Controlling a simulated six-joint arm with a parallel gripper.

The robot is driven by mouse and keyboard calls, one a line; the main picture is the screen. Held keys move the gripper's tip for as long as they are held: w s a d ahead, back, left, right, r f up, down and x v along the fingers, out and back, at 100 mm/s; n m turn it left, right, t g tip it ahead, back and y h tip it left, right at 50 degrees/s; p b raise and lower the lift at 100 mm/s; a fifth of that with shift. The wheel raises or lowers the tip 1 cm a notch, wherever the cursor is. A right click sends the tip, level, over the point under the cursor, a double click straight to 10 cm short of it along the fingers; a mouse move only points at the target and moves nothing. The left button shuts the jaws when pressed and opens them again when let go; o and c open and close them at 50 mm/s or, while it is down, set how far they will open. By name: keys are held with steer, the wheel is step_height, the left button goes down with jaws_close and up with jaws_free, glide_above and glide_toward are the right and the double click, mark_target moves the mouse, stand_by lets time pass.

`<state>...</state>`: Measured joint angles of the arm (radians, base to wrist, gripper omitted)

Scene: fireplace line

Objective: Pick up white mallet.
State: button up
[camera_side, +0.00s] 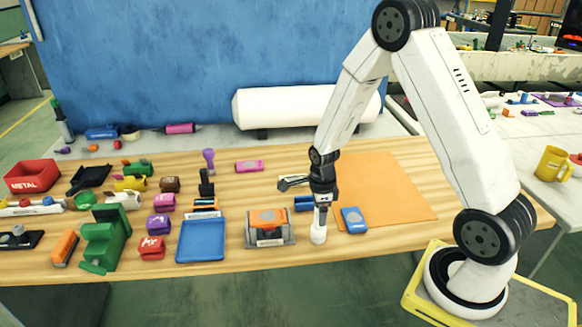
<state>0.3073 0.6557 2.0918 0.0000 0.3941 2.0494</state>
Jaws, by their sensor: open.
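A white mallet (318,234) appears to stand upright near the front edge of the wooden table, its wider end down and its narrow part up. My gripper (321,200) points down right over it, and the top of the mallet meets or is hidden by the gripper. My gripper is open, with a dark part reaching out to the left. I cannot tell whether the fingers touch the mallet.
A grey holder with an orange top (268,228) stands close to the left. A blue box (354,220) lies close to the right on an orange mat (390,190). A blue tray (201,241) and several small tools fill the left. A white cylinder (290,106) lies behind.

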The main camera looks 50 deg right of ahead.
steer(key=shift+f, duration=1.1)
steer(key=shift+c, duration=0.2)
jaws_close()
